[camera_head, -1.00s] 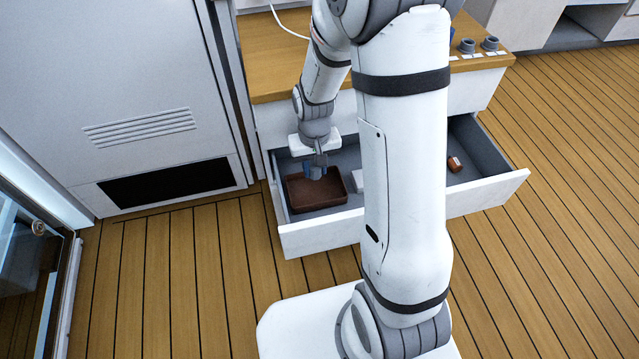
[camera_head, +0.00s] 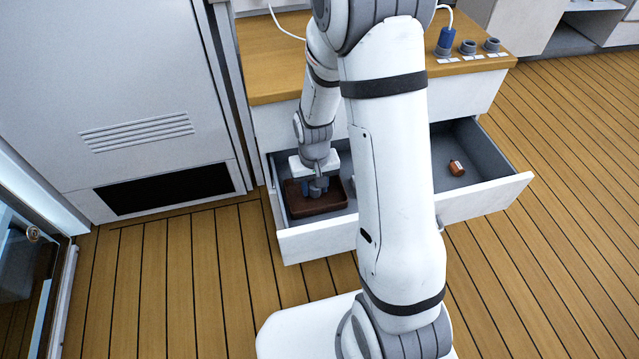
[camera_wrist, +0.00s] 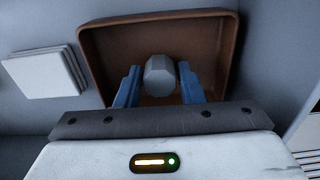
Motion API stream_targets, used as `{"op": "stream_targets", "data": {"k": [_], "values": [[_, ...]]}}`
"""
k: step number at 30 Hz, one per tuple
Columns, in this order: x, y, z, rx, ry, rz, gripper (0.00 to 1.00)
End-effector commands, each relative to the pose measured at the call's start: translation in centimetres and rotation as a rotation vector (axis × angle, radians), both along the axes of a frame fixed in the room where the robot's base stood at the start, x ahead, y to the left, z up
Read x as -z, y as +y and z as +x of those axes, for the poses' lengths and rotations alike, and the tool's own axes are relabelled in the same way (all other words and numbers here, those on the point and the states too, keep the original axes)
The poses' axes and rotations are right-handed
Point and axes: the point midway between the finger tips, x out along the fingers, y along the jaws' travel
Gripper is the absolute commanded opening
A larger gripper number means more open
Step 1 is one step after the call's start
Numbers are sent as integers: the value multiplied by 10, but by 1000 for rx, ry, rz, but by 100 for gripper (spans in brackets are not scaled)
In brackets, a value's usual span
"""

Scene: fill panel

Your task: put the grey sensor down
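The grey sensor (camera_wrist: 160,74) shows in the wrist view as a faceted grey body between my two blue fingers. It is over the floor of the brown tray (camera_wrist: 105,52); whether it touches that floor is hard to tell. My gripper (camera_head: 318,187) points down into the same tray (camera_head: 300,213), which sits in the left part of the open drawer. In the wrist view, my gripper (camera_wrist: 159,84) has a narrow gap on each side of the sensor, so the fingers look open around it. In the head view the sensor is mostly hidden by the gripper.
The open drawer (camera_head: 300,242) has a white front edge and grey inside. A stack of flat white pieces (camera_wrist: 45,74) lies beside the tray. A small orange-brown cylinder (camera_head: 457,168) lies in the drawer's right part. A blue plug (camera_head: 446,42) and grey sockets (camera_head: 490,45) are on the wooden counter.

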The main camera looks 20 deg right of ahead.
Motion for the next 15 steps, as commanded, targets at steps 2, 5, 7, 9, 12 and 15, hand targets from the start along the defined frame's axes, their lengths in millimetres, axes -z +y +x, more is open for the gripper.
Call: {"op": "stream_targets", "data": {"k": [2, 5, 7, 9, 12, 15], "values": [[0, 0, 0, 0, 0, 0, 41], [0, 0, 0, -1, 0, 0, 49], [0, 0, 0, -1, 0, 0, 49], [0, 0, 0, -1, 0, 0, 49], [-1, 0, 0, -1, 0, 0, 49], [-8, 1, 0, -1, -1, 0, 49]]}}
